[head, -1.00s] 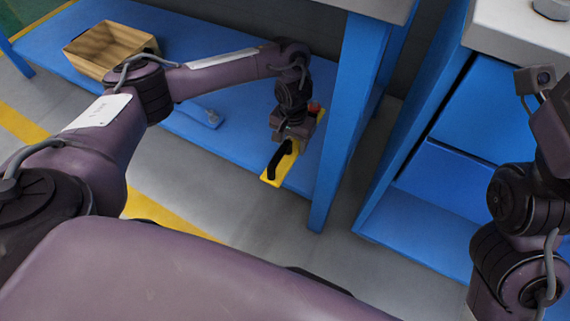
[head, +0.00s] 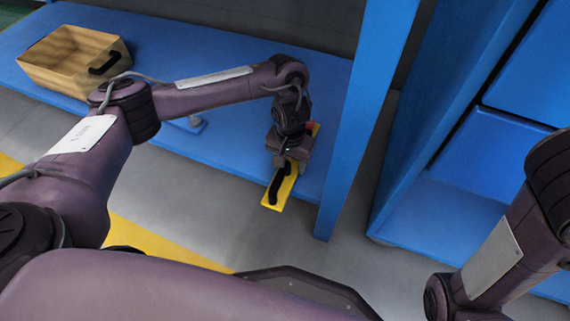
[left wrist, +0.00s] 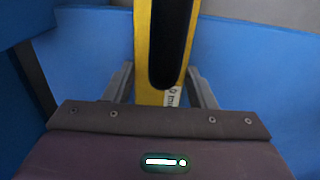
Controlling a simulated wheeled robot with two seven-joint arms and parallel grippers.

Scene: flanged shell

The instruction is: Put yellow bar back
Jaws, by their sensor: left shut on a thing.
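The yellow bar (head: 288,193) has a black grip strip along its top and points toward the front of the blue shelf (head: 232,165). My left gripper (head: 285,166) is shut on it from above. In the left wrist view the yellow bar (left wrist: 145,50) runs between the two grey fingers of my left gripper (left wrist: 162,90). The bar's near end sticks out past the shelf's front edge. I cannot tell whether the bar touches the shelf. Its far end is mostly hidden behind the gripper. My right arm shows at the right, but its gripper is out of view.
A wooden box (head: 65,65) with a dark handle slot stands on the shelf at the left. A blue post (head: 362,130) rises close to the right of the bar. A blue cabinet (head: 450,205) stands further right. Grey floor is open in front.

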